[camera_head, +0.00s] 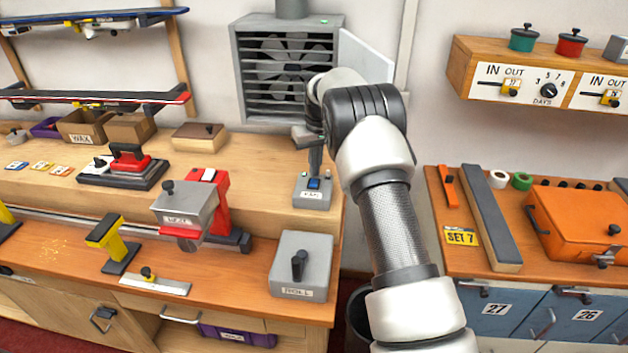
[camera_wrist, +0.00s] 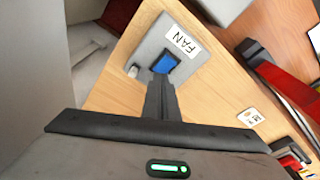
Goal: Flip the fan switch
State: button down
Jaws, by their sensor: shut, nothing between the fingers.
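The fan switch is a small grey box (camera_head: 311,198) at the right end of the raised wooden shelf, with a blue rocker (camera_head: 314,183) on top. In the wrist view the box (camera_wrist: 200,43) carries a FAN label, and the blue rocker (camera_wrist: 166,61) shows just beyond my fingertips. My gripper (camera_head: 315,172) is shut and empty, pointing down over the rocker. In the wrist view its closed fingers (camera_wrist: 160,84) overlap the rocker's near edge; I cannot tell whether they touch it. The fan (camera_head: 285,68) sits behind a grey louvred housing on the wall.
A grey ROLL box (camera_head: 302,267) stands below the switch on the lower bench. A red clamp with a grey box (camera_head: 184,209) stands left of it. A wooden block (camera_head: 199,138) lies farther back on the shelf. A gap separates this bench from the right-hand bench (camera_head: 465,262).

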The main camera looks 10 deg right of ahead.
jog(key=shift+r+p, duration=1.7)
jog(key=shift+r, duration=1)
notch_tip(320, 180, up, 11)
send_over(315, 181)
jog(key=s, duration=0.6)
jog(key=s+r+m+t, duration=0.1)
jog(key=s+r+t, duration=0.1)
jog(key=s+r, duration=0.85)
jog(key=s+f+m+t, duration=0.1)
jog(key=s+f, duration=0.1)
jog(key=s, duration=2.6)
jog(key=shift+s+t, duration=0.15)
jog(key=shift+t, duration=0.25)
jog(key=shift+a+f, duration=0.1)
